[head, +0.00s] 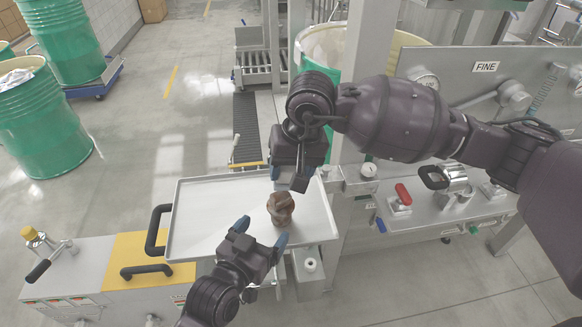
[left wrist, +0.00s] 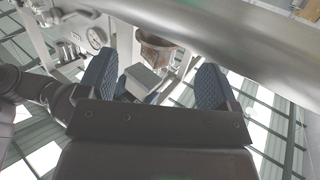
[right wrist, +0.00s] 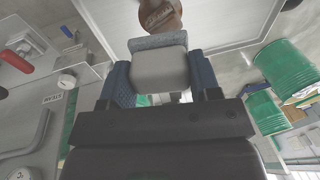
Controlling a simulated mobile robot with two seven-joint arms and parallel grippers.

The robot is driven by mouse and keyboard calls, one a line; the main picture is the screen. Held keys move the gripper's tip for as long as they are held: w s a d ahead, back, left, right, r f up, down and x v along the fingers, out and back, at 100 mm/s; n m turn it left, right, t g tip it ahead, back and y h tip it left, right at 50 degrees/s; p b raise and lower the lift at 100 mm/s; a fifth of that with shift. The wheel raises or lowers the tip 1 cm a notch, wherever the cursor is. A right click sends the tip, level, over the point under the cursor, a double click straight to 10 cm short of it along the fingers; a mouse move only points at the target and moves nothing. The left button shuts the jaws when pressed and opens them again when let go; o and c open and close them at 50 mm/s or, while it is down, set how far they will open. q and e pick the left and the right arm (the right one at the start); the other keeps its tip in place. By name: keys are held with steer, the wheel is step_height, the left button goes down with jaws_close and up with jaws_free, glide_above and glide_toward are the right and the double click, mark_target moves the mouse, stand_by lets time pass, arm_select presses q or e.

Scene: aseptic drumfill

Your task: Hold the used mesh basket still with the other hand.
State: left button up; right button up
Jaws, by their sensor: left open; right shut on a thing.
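The used mesh basket (head: 280,208) is a small brown, stained cup over the pale tray. It also shows in the left wrist view (left wrist: 156,48) and at the top of the right wrist view (right wrist: 160,16). Whether the basket touches the tray is unclear.
A post (head: 362,70) rises behind my right arm. Green drums (head: 42,120) stand at far left.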

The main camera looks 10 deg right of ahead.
mark_target(276, 215)
arm_select(q)
steer(key=shift+x, duration=4)
steer(key=c, duration=0.8)
steer(key=shift+c, duration=0.3)
